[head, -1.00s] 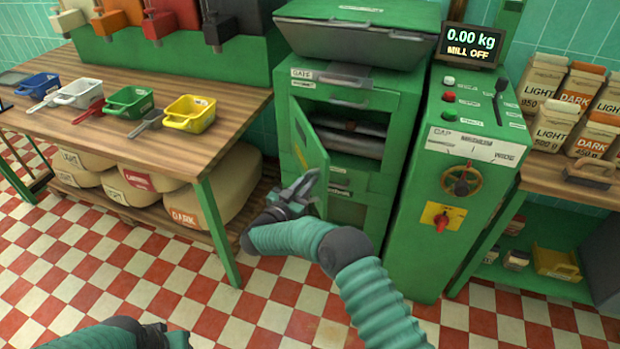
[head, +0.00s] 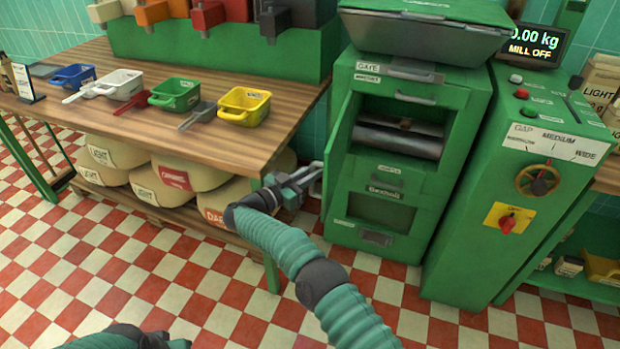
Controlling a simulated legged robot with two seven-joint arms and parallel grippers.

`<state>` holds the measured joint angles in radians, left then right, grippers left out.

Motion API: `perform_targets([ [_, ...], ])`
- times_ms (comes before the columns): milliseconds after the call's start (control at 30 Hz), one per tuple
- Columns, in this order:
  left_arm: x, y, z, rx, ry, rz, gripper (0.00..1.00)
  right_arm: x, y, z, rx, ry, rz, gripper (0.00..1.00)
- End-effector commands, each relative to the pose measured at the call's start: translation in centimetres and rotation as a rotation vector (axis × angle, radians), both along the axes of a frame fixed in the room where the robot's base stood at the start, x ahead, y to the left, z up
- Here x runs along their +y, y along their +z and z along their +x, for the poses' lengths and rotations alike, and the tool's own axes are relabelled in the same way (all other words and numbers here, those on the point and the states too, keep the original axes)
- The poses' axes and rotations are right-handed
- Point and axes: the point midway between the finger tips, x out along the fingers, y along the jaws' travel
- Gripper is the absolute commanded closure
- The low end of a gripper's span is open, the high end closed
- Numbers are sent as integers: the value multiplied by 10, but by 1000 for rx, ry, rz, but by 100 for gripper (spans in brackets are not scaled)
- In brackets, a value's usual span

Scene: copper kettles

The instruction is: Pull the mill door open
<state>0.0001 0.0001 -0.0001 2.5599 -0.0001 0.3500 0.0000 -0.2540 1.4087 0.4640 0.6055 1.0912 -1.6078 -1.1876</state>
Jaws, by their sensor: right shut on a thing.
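The green mill door (head: 341,150) is hinged on the left side of the mill (head: 455,105) and stands swung open to the left, seen nearly edge-on. My right gripper (head: 310,180) is shut on the door's pale handle (head: 317,185), on the door's outer side. The handle is partly hidden by the fingers. The open bay behind the door shows grey rollers (head: 398,142). Part of my left arm shows at the bottom left edge, but its gripper is out of view.
A wooden table (head: 150,140) with coloured scoops, including a yellow one (head: 244,106), stands close left of the door. Sacks (head: 180,180) lie beneath it. A green control cabinet (head: 520,190) with a handwheel and red switch stands right. The screen (head: 531,45) reads MILL OFF.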

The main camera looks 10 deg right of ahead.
Motion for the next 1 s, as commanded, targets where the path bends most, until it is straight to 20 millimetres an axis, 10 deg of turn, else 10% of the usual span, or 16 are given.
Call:
perform_targets([
  [567,0,-3,0,0,0,0,64,-2,2,2,-1,0,-4,100],
  [767,0,-3,0,0,0,0,64,-1,2,2,-1,0,-3,64],
  [1000,0,-3,0,0,0,0,64,1,1,1,-1,0,-3,64],
])
